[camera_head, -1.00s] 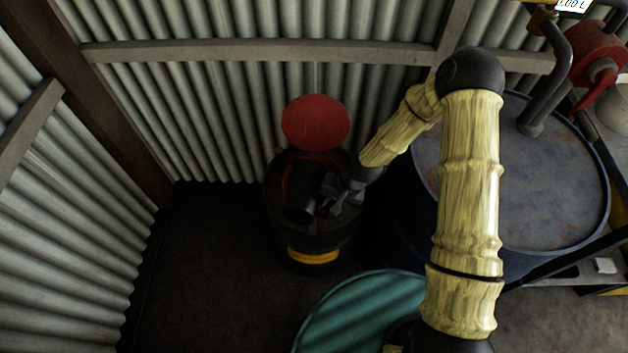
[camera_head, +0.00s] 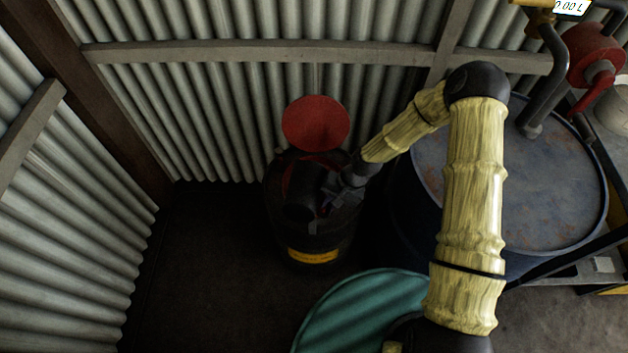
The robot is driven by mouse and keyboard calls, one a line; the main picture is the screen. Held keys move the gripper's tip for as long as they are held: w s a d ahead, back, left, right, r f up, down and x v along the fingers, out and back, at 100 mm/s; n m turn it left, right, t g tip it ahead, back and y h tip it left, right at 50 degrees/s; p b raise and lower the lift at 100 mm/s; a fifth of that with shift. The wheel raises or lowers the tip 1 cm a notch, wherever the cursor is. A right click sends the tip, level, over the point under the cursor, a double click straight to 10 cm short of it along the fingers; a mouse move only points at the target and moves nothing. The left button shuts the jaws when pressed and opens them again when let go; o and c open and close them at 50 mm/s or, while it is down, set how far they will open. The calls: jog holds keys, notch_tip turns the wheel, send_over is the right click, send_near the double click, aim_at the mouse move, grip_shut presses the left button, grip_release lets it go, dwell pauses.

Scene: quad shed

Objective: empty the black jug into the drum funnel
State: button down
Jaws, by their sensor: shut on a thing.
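The black jug (camera_head: 302,192) is over the top of the small dark drum and looks tilted. My gripper (camera_head: 331,191) is shut on the jug from its right side. The dark drum (camera_head: 305,238) stands on the floor by the corrugated wall, with a yellow label low on its front. Its red funnel (camera_head: 290,177) shows only as a rim around and behind the jug. A round red lid (camera_head: 316,123) stands up behind the funnel. The jug's mouth and anything coming out of it cannot be made out.
A large blue drum (camera_head: 540,190) with a pipe and red hand pump (camera_head: 597,55) stands at the right, close to my arm. A green round top (camera_head: 360,310) is at the front. Corrugated walls close the back and left. Dark floor (camera_head: 210,260) left of the small drum is clear.

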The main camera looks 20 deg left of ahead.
jog(key=shift+w+r, duration=0.1)
jog(key=shift+r, duration=0.15)
jog(key=shift+w+r+g+p, duration=0.15)
jog(key=shift+r+g+p, duration=0.05)
jog(key=shift+g+p, duration=0.35)
jog(key=shift+f+g+b, duration=0.25)
jog(key=shift+f+b, duration=0.05)
jog(key=shift+f, duration=0.05)
jog(key=shift+w+f+m+g, duration=0.2)
jog(key=shift+w+m+g, duration=0.1)
jog(key=shift+g, duration=0.3)
jog(key=shift+w+r+g, duration=0.15)
jog(key=shift+r+g, duration=0.15)
jog(key=shift+w+r+g+b, duration=0.35)
jog(key=shift+g+b, duration=0.35)
jog(key=shift+g, duration=0.2)
jog(key=g+b, duration=0.1)
jog(key=w+m+g+b, duration=0.1)
jog(key=g+b, duration=0.1)
jog(key=shift+w+r, duration=0.2)
jog(key=shift+r, duration=0.2)
jog(key=shift+r+p, duration=0.3)
jog(key=shift+r, duration=0.15)
jog(key=shift+s, duration=0.15)
